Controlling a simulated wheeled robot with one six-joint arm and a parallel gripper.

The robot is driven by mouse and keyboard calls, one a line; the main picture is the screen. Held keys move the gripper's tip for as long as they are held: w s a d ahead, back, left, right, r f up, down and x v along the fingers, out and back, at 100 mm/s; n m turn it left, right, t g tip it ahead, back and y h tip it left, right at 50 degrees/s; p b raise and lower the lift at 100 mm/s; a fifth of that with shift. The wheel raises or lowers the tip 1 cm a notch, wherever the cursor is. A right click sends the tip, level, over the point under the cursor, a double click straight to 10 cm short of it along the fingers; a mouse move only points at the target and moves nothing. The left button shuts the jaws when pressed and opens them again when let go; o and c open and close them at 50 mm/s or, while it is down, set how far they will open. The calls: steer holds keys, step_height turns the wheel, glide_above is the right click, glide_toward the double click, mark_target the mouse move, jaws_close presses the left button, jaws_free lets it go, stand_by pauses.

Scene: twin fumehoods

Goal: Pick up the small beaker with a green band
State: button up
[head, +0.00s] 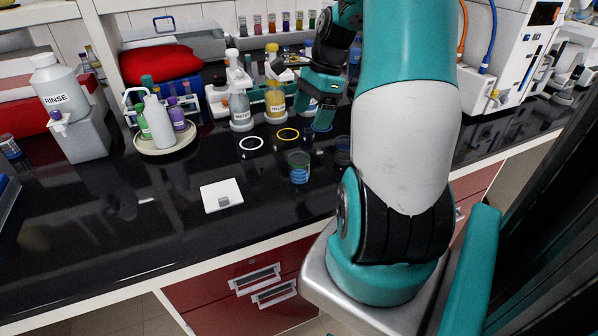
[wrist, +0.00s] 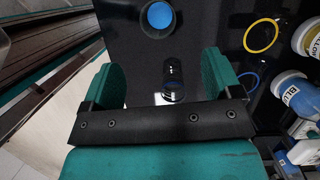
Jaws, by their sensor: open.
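Two small beakers stand on the black bench. One (head: 299,168) holds blue liquid and has a greenish tint near its rim; from above it seems to be the blue disc (wrist: 159,15) in the wrist view. The other, darker beaker (head: 343,152) is right of it, partly beside my arm, and seems to be the one (wrist: 173,80) between my fingers in the wrist view. I cannot make out a clear green band on the darker one. My gripper (head: 317,106) is open and empty, above the bench; it also spans the wrist view (wrist: 170,85).
A white plate (head: 222,195) lies at the front left. A round tray with bottles (head: 153,149) is farther left.

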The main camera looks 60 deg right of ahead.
mark_target(297, 166)
steer(key=x, duration=0.9)
steer(key=shift+a+f, duration=0.1)
steer(key=shift+f, duration=0.05)
steer(key=shift+p+x, duration=0.75)
steer(key=shift+x, duration=1.95)
steer(key=shift+s, duration=0.15)
steer(key=c, duration=1)
